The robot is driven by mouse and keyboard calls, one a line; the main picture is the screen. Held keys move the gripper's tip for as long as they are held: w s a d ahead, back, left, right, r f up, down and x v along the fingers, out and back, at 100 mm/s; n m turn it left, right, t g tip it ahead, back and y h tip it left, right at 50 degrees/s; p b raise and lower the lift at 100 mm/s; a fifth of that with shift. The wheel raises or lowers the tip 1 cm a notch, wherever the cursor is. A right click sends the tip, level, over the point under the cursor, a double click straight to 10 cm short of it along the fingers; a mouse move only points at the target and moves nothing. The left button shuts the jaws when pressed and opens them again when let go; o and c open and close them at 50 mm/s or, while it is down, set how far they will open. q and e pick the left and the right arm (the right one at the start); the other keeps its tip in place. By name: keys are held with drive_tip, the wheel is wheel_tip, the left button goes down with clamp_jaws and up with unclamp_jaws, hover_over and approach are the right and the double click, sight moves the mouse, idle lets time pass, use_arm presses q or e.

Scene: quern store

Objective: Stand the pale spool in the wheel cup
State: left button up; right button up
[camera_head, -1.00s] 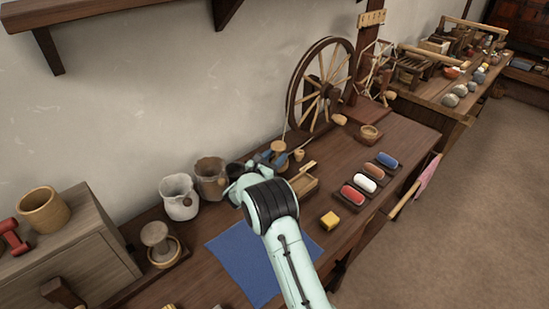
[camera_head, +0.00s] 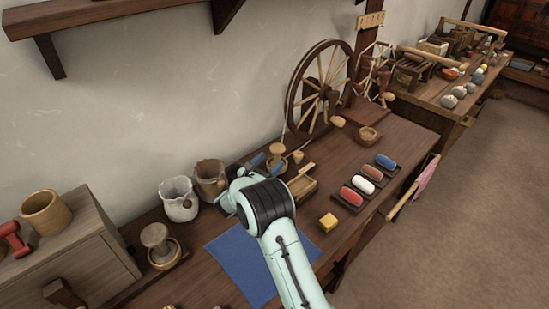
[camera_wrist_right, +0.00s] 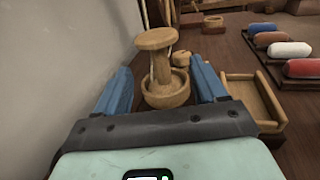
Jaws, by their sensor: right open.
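The pale spool (camera_wrist_right: 161,65) stands roughly upright in a round wooden cup (camera_wrist_right: 168,97) in the right wrist view. In the head view the spool (camera_head: 277,149) shows beside the spinning wheel (camera_head: 320,88), partly behind my gripper. My right gripper (camera_wrist_right: 160,72) is open, with one blue finger on each side of the spool and cup and gaps showing on both sides. In the head view my right gripper (camera_head: 267,161) is partly hidden by its own wrist. My left gripper is out of view.
A white jug (camera_head: 178,203) and a brown jug (camera_head: 209,183) stand left of my wrist. Another spool (camera_head: 155,236) stands in a ring at the left. A shallow wooden tray (camera_wrist_right: 246,82) lies right of the cup.

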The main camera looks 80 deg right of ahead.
drive_tip(key=v, duration=0.8)
drive_tip(key=shift+a, duration=0.2)
